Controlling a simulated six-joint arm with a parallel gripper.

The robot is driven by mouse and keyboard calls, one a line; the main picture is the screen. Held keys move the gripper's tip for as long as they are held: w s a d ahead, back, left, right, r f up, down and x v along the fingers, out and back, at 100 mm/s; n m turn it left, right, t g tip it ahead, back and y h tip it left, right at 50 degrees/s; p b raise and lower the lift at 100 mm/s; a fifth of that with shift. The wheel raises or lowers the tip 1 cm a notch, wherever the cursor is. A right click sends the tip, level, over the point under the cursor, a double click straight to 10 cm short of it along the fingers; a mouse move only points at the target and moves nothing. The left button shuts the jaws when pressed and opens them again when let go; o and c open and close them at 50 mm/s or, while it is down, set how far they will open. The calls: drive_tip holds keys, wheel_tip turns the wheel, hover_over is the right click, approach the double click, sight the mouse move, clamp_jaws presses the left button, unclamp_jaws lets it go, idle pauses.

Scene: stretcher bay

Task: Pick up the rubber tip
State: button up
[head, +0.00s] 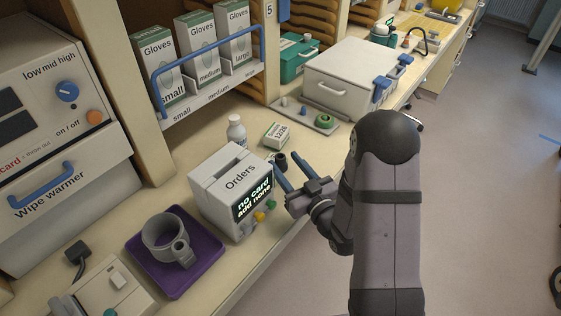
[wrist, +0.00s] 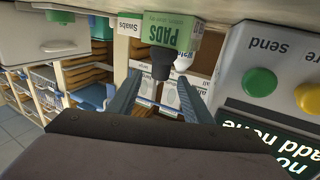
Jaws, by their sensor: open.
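The rubber tip (head: 281,161) is a small, dark, hollow-looking piece on the counter, just right of the Orders box. In the wrist view the dark rubber tip (wrist: 163,62) shows between the two fingertips, near their far ends. My gripper (head: 287,161) is open, its two blue-grey fingers reaching toward the tip from the counter's front side. In the wrist view my gripper's fingers (wrist: 160,78) stand apart on either side of the tip, with no visible contact. The fingers partly hide the tip in the head view.
The Orders box (head: 235,187) with coloured buttons stands close left of my gripper. A small labelled carton (head: 277,136) and a white bottle (head: 236,131) stand behind the tip. A white case (head: 345,75) stands farther back.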

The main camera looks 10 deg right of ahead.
sight(283, 160)
drive_tip(key=shift+p+x, duration=0.7)
drive_tip(key=shift+x, duration=1.2)
clamp_jaws()
